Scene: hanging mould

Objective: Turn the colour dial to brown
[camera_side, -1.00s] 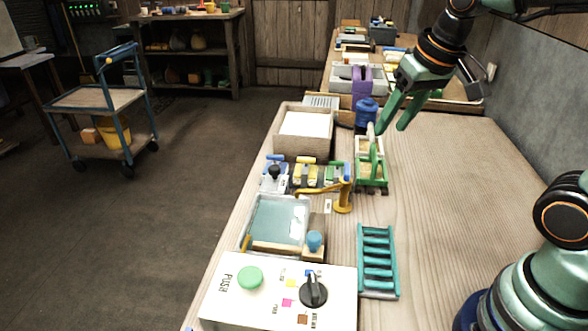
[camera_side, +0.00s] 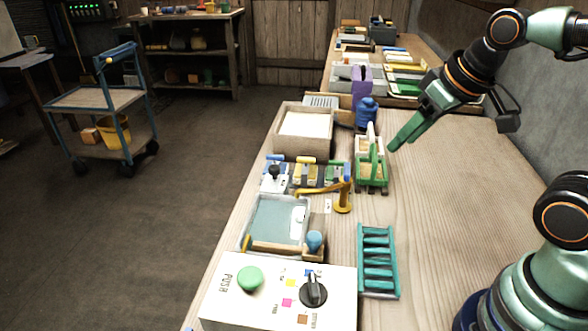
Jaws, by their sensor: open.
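The colour dial (camera_side: 313,290) is a black knob on top of a white box (camera_side: 233,298) at the bottom of the view. Its ridge stands roughly upright in the picture, towards the blue square (camera_side: 309,272). Yellow, pink and brown (camera_side: 302,319) squares with small labels sit around its left side. A green push button (camera_side: 250,278) is on the same box. My gripper (camera_side: 396,145) is empty, far up the bench from the dial and above the wood, right of the green stand. Its fingers overlap in this view, so the gap between them is hard to see.
A teal rack (camera_side: 377,262) lies right of the box. A grey-blue tray (camera_side: 270,222), a yellow swing arm (camera_side: 343,200), a green stand (camera_side: 371,172) and a blue jar (camera_side: 366,112) line the bench. The right side of the bench is clear.

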